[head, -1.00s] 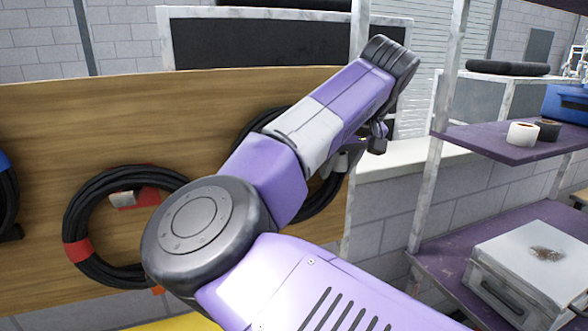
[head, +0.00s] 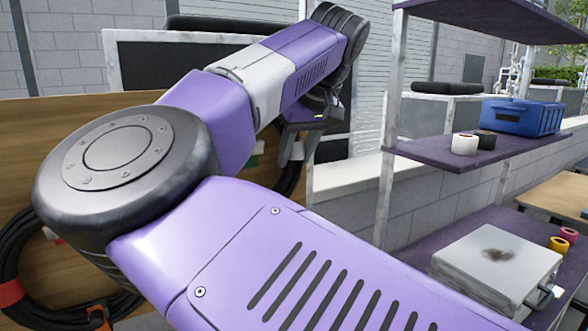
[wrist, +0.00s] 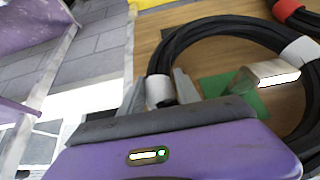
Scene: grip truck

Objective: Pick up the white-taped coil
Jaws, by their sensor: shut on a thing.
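The white-taped coil (wrist: 228,27) is a black cable loop with white tape bands. In the wrist view it hangs at the wooden board around a pale peg (wrist: 262,74) on a green patch. My gripper (wrist: 159,88) is shut on the coil at a white tape band, with one finger on each side. In the head view my gripper (head: 298,147) is beyond my purple arm, and only a dark strip of the coil (head: 291,178) shows below it. My arm hides most of the coil there.
A red-taped coil (head: 14,262) hangs on the board at lower left. Purple shelves (head: 470,152) stand to the right, bearing tape rolls, a blue crate (head: 522,117) and a metal case (head: 495,262). A shelf post (head: 390,130) stands right of my gripper.

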